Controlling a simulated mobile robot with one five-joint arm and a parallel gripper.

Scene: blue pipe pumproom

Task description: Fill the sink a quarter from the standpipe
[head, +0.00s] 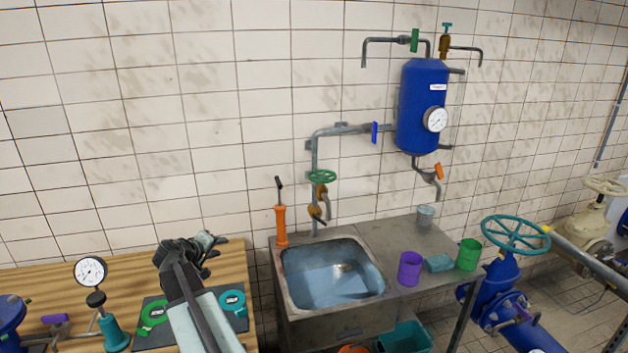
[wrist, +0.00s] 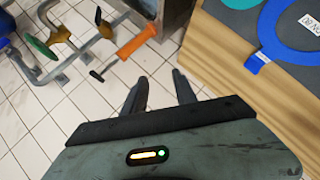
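The steel sink (head: 284,290) stands at the middle bottom of the head view. Its basin has a bluish, shiny inside; I cannot tell the water depth. The standpipe (head: 314,158) rises on the wall behind it, with a green handwheel (head: 322,177) on a brass tap and a spout over the basin. I see no stream. The green handwheel also shows in the wrist view (wrist: 40,47), at upper left. My gripper (head: 207,243) is left of the sink, above the bench. In the wrist view its two fingers (wrist: 160,88) are apart with nothing between them.
An orange hand pump (head: 281,226) stands at the sink's back left corner. A purple cup (head: 410,268) and a green cup (head: 468,254) stand on the right counter. A blue tank (head: 422,110) hangs above. The wooden bench (head: 60,280) holds a gauge and ring tools.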

